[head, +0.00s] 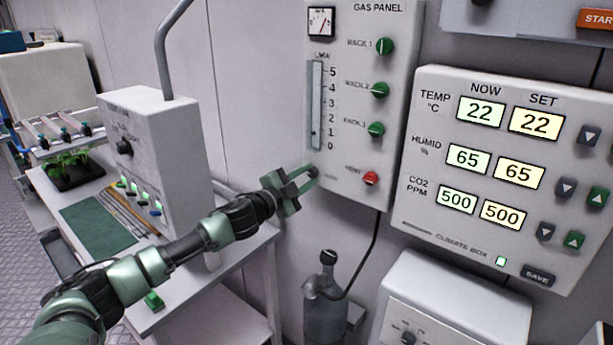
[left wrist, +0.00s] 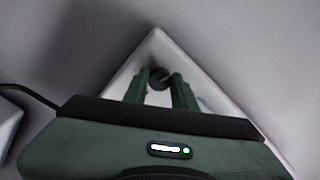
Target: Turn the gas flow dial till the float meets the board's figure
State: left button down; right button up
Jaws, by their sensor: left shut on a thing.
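The gas panel (head: 340,185) hangs on the wall, with a clear flow tube (head: 316,105) scaled 0 to 5 at its left. The float is too small to read surely; something dark shows low in the tube. My left gripper (head: 312,174) is at the panel's lower left corner, below the tube. In the left wrist view its fingers (left wrist: 160,80) are shut on a dark round dial (left wrist: 159,77) on the pale panel face. No board with a flow figure is recognisable. My right gripper is out of view.
Green rack knobs (head: 379,90) and a red vent knob (head: 371,178) sit right of the tube. The climate box (head: 420,215) is further right. A grey bottle (head: 325,310) with a hose stands below the panel. A bench (head: 185,270) with a white instrument box (head: 160,165) is at left.

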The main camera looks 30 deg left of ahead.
pick_arm(q)
jog(key=m, duration=0.5)
jog(key=shift+r+m, duration=0.1)
jog(key=shift+m, duration=0.2)
jog(key=m+p, duration=0.1)
jog(key=m, duration=0.9)
jog(key=shift+m+p, duration=0.3)
jog(key=shift+m, duration=0.1)
jog(key=shift+m+p, duration=0.3)
jog(key=shift+m, duration=1.8)
jog(key=c, duration=1.1)
grip_release()
jog(key=shift+c, duration=0.2)
